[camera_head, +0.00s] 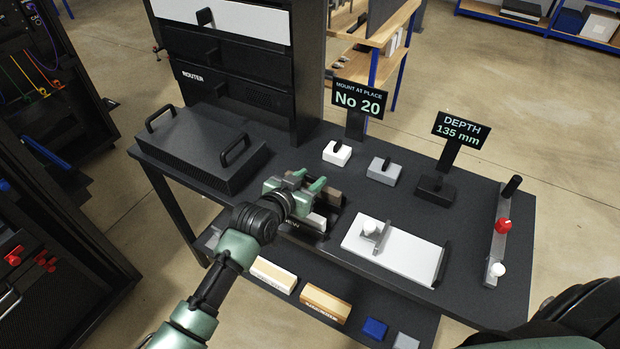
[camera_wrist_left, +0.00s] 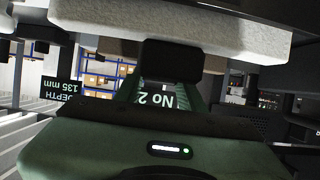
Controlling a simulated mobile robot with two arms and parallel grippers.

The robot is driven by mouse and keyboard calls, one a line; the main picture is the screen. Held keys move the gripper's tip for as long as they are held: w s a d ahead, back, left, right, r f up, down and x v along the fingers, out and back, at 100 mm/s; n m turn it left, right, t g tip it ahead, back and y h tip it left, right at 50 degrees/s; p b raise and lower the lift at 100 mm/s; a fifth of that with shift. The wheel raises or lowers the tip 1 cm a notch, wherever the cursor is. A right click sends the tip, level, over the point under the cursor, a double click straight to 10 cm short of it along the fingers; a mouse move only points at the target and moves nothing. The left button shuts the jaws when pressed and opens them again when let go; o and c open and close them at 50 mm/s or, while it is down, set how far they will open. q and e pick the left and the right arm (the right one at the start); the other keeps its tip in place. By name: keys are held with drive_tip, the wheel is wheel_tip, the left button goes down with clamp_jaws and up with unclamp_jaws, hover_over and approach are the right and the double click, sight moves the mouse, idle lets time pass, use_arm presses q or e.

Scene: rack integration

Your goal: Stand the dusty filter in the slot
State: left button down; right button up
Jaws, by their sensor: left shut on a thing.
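My left gripper (camera_head: 305,186) is over the middle of the dark bench, shut on the black handle of a pale slab. In the left wrist view my left gripper (camera_wrist_left: 168,92) has the black handle (camera_wrist_left: 170,61) between its fingers, with the pale, rough-faced slab (camera_wrist_left: 130,22) beyond it. I take this slab to be the dusty filter. In the head view a grey-brown block (camera_head: 329,197) shows just right of the fingers, and a white block (camera_head: 318,221) sits by a dark holder (camera_head: 303,238) beside the wrist. The gripper hides much of this, and I cannot tell which part is the slot. My right gripper is out of view.
A white block (camera_head: 337,154) and a grey block (camera_head: 384,171) with black knobs stand behind. A dark case (camera_head: 195,150) is at left, a white plate (camera_head: 393,252) at right. Signs (camera_head: 359,100) (camera_head: 461,130) stand at the back. A lower shelf (camera_head: 350,318) holds small blocks.

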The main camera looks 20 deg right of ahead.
use_arm(q)
drive_tip(key=shift+f+b, duration=0.3)
drive_tip(key=c, duration=0.8)
unclamp_jaws()
drive_tip(key=shift+o, duration=0.2)
drive_tip(key=shift+s+a, duration=0.1)
drive_tip(key=v, duration=0.7)
drive_tip(key=shift+s+a+r+b, duration=0.15)
drive_tip(key=shift+s+b, duration=0.05)
drive_tip(key=shift+b, duration=0.15)
